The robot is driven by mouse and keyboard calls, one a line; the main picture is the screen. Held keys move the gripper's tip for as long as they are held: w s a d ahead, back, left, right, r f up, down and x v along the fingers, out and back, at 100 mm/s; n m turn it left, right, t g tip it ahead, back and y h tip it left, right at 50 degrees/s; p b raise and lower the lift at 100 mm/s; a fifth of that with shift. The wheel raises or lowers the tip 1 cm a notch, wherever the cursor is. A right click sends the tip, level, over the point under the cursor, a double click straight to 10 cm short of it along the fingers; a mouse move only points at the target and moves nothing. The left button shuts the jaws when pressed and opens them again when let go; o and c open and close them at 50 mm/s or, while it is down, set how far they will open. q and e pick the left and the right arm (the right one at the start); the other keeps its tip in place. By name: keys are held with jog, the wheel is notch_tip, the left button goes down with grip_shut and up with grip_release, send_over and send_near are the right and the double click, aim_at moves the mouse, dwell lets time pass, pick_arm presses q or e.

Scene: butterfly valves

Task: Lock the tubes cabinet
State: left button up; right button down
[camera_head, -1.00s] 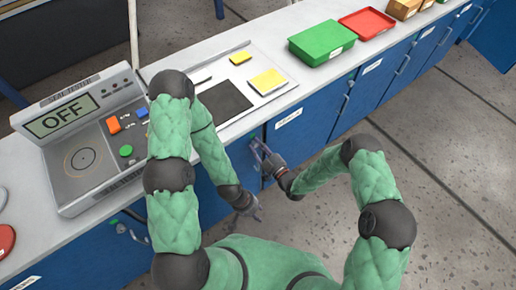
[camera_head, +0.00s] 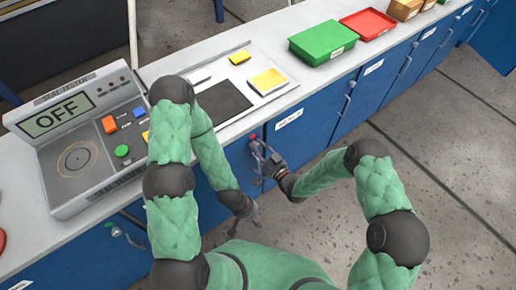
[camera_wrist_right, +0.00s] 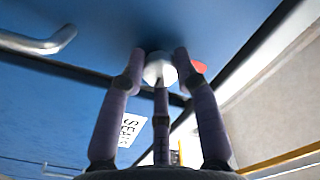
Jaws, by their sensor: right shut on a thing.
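A blue cabinet front (camera_head: 315,122) with a pale label (camera_head: 289,118), too small to read, runs under the counter. My right gripper (camera_head: 262,152) is at this front, just under the counter edge. A red mark (camera_head: 254,137) shows beside its fingers. In the right wrist view my fingers (camera_wrist_right: 160,70) close around a pale round knob (camera_wrist_right: 157,68) on the blue panel, with the red mark (camera_wrist_right: 199,67) beside it. My left gripper (camera_head: 250,212) hangs lower, close to the cabinet fronts and apart from the knob; its finger opening is unclear. I cannot tell which door is the tubes cabinet.
A label reading SEALS (camera_wrist_right: 130,130) and a metal handle (camera_wrist_right: 40,42) show in the wrist view. Another lock knob (camera_head: 117,232) with a green mark is at the lower left. The seal tester (camera_head: 85,135) reads OFF. Open floor (camera_head: 430,150) lies right.

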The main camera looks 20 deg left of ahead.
jog(key=shift+m, duration=0.4)
jog(key=c, duration=0.9)
grip_release()
jog(key=shift+d, duration=0.1)
jog(key=v, duration=1.2)
jog(key=shift+f, duration=0.1)
